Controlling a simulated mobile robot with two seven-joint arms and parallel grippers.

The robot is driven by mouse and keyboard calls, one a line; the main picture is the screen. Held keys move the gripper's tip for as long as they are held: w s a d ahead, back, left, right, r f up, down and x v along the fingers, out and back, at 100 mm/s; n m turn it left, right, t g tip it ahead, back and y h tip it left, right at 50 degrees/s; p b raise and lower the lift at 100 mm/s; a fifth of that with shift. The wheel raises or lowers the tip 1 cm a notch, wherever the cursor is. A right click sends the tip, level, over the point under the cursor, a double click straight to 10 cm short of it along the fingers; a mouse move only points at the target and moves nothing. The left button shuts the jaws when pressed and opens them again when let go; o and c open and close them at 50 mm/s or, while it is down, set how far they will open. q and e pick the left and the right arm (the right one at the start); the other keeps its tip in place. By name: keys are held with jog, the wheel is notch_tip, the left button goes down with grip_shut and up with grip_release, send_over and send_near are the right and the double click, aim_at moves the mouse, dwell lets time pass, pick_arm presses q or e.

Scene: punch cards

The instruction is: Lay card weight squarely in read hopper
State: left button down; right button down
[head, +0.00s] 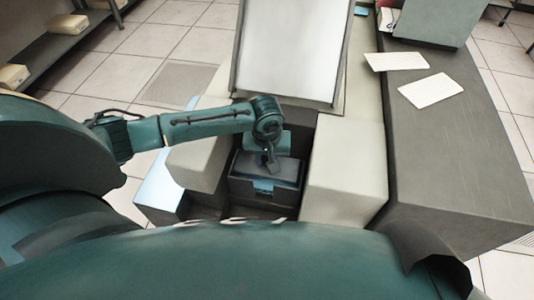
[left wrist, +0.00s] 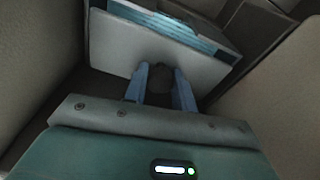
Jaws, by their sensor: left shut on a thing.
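My left gripper (head: 270,160) reaches down into a recess between pale grey housings. In the left wrist view its two blue fingers (left wrist: 161,88) are shut on the dark knob (left wrist: 160,78) of the card weight, a flat grey plate (left wrist: 112,45). In the head view the weight (head: 285,170) is a dark grey slab at the mouth of the dark read hopper (head: 240,188), looking roughly in line with its walls. I cannot tell whether it rests on anything beneath. A blue piece (head: 264,186) shows at the hopper's front. My right gripper is not in view.
Pale housings stand close on the left (head: 200,160) and right (head: 345,170) of the recess. A sloped panel (head: 290,50) rises behind. Two cream cards (head: 430,90) (head: 397,61) lie on the dark counter (head: 450,160) at right, whose front part is clear.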

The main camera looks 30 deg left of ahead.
pick_arm(q)
jog(key=shift+f, duration=0.2)
dwell(0.5)
jog(key=shift+f+b, duration=0.55)
jog(key=shift+f, duration=1.25)
jog(key=c, duration=1.1)
grip_release()
jog(key=shift+f, duration=0.1)
jog(key=shift+o, duration=0.2)
notch_tip(320, 180, up, 13)
jog(key=s, duration=0.1)
jog(key=shift+s+d+p, duration=0.25)
jog(key=shift+d+p, duration=0.05)
jog(key=shift+p, duration=0.15)
